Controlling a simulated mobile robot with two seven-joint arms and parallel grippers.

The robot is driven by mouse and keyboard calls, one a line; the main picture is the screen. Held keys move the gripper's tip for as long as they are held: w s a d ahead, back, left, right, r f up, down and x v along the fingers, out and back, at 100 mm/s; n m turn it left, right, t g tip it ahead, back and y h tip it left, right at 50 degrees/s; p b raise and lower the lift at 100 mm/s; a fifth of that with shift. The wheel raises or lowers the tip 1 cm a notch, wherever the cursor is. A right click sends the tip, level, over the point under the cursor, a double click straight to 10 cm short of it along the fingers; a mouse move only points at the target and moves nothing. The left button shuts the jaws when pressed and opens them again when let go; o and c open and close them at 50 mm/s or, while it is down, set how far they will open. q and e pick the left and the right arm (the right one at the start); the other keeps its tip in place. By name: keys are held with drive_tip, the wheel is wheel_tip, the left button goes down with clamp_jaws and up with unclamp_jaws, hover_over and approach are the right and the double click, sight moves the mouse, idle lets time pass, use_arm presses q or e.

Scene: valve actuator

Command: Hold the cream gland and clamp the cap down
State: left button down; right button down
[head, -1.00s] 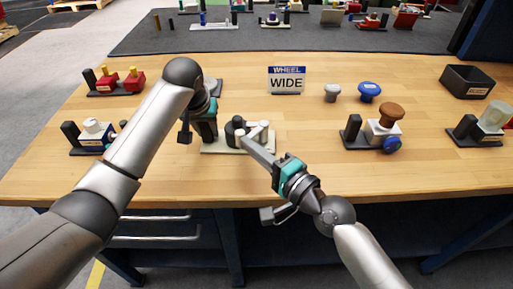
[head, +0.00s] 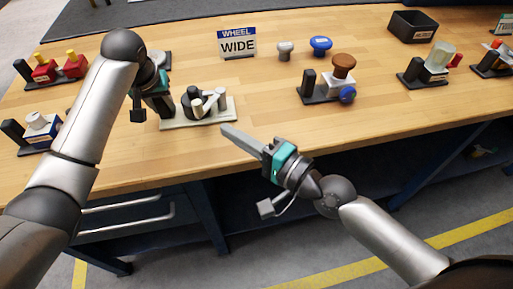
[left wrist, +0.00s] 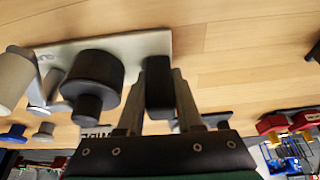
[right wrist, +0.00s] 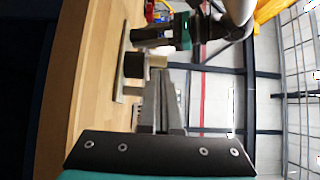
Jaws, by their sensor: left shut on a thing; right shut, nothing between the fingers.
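The cream gland (head: 225,115) is a flat cream base on the wooden bench, bearing a dark round cap (head: 190,104) with pale posts and a pale lever (head: 209,102) beside it. In the left wrist view the cream base (left wrist: 135,43) and dark cap (left wrist: 92,80) show close up. My left gripper (head: 163,110) is shut on the black upright block (left wrist: 158,85) at the base's left end. My right gripper (head: 226,130) is shut and empty, apart from the gland, at its front right near the bench edge. In the right wrist view its fingers (right wrist: 163,98) point towards the dark cap (right wrist: 134,65).
A "WHEEL WIDE" sign (head: 238,43) stands behind the gland. A grey knob (head: 285,50) and a blue knob (head: 320,46) are right of it. A brown-topped fixture (head: 343,68) and a black bin (head: 413,27) stand further right. The bench front right of centre is clear.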

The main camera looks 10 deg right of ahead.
use_arm(q)
drive_tip(key=shift+s+a+f, duration=0.1)
drive_tip(key=shift+s+f, duration=0.1)
drive_tip(key=shift+f, duration=0.1)
use_arm(e)
drive_tip(key=v, duration=0.6)
drive_tip(key=shift+s+a, duration=0.2)
drive_tip(key=shift+s, duration=0.05)
use_arm(q)
drive_tip(key=shift+c, duration=2.4)
unclamp_jaws()
drive_tip(key=shift+w+r, duration=0.1)
drive_tip(key=shift+w, duration=0.05)
use_arm(e)
drive_tip(key=shift+w, duration=0.1)
use_arm(q)
drive_tip(key=shift+r, duration=0.15)
